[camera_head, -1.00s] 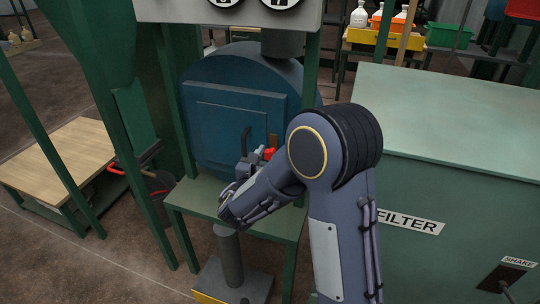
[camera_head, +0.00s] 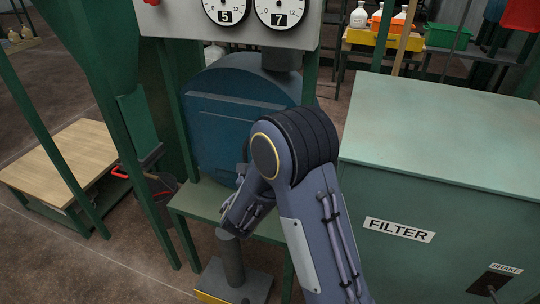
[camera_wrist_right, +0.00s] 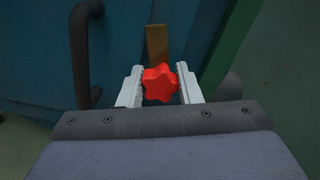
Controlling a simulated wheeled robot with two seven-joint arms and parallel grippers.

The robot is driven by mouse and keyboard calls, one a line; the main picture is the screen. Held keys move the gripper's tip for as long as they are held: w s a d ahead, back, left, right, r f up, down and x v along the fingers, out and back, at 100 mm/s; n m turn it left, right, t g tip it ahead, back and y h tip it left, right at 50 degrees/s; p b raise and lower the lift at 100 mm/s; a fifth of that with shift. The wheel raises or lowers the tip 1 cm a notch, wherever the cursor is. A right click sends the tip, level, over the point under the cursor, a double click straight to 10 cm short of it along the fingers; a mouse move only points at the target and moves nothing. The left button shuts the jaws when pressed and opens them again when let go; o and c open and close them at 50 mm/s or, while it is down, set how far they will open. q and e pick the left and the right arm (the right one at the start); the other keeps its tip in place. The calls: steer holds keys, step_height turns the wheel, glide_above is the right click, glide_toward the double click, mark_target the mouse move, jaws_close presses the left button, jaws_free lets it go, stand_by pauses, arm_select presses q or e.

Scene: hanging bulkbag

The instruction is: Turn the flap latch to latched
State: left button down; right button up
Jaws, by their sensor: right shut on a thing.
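The flap latch shows as a red star-shaped knob (camera_wrist_right: 160,83) in the right wrist view, with a brass-coloured bar (camera_wrist_right: 157,42) just beyond it. The bar stands roughly upright in that picture. My right gripper (camera_wrist_right: 160,86) has its two pale fingers on either side of the knob and is shut on it. In the head view my right arm covers the knob and the gripper's fingertips. The blue round flap housing (camera_head: 228,110) with its square panel is behind my arm. My left gripper is not in view.
A dark curved handle (camera_wrist_right: 82,50) stands left of the knob on the blue panel. Green frame posts (camera_head: 170,100) flank the housing. A green filter cabinet (camera_head: 440,125) fills the right side. A gauge panel (camera_head: 240,30) is above, and a wooden-topped bench (camera_head: 65,160) is at left.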

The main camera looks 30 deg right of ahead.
steer(key=n+p, duration=1)
steer(key=p, duration=0.3)
steer(key=shift+a+r+n, duration=0.1)
steer(key=shift+n, duration=0.3)
steer(key=shift+f+n+p, duration=0.2)
steer(key=shift+n+p, duration=1.05)
steer(key=shift+n, duration=0.45)
steer(key=shift+f, duration=0.1)
steer(key=o, duration=1)
steer(key=shift+a, duration=0.1)
steer(key=v, duration=0.7)
steer(key=shift+s+a, duration=0.2)
steer(key=shift+s, duration=0.05)
